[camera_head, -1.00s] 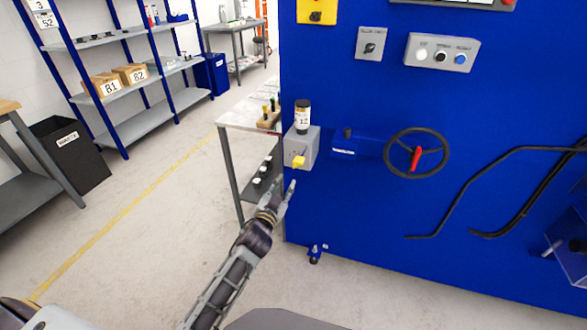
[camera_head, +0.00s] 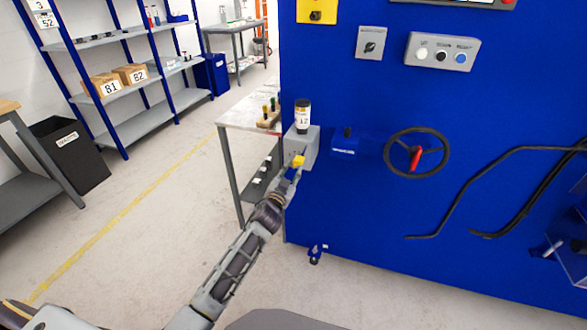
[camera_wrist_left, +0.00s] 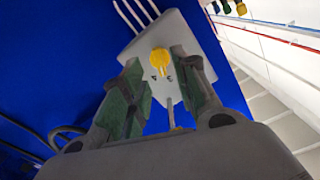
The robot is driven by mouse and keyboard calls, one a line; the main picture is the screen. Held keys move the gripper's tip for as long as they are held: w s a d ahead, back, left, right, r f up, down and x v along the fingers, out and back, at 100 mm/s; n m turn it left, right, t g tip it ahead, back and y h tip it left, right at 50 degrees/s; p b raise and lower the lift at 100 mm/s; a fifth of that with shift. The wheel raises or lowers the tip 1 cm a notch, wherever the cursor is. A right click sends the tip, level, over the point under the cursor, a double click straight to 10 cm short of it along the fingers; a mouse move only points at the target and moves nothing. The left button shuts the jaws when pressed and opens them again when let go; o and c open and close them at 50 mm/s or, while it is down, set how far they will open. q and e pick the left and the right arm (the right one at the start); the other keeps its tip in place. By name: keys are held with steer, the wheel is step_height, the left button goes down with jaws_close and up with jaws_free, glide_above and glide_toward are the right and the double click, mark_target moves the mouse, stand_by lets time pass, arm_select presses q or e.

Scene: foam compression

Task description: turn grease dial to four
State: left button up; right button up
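The grease dial is a yellow knob (camera_head: 298,161) on the front of a grey box (camera_head: 311,142) fixed to the left edge of the blue machine. A dark-capped bottle with a label (camera_head: 303,116) stands on the box. In the left wrist view the yellow dial (camera_wrist_left: 162,63) shows between the fingertips, with small digits printed below it on the grey face (camera_wrist_left: 150,40). My left gripper (camera_head: 294,173) is just below the dial, with its fingers apart. In the left wrist view its two green-padded fingers (camera_wrist_left: 157,78) flank the dial, with gaps on both sides. My right gripper is not in view.
The blue machine panel (camera_head: 370,220) carries a handwheel (camera_head: 416,153), a button box (camera_head: 441,52) and a black hose to the right. A side table (camera_head: 240,115) stands left of the grey box. The floor at left is open.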

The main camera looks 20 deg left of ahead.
arm_select(q)
steer(key=w, duration=0.3)
stand_by(0.5)
jaws_close()
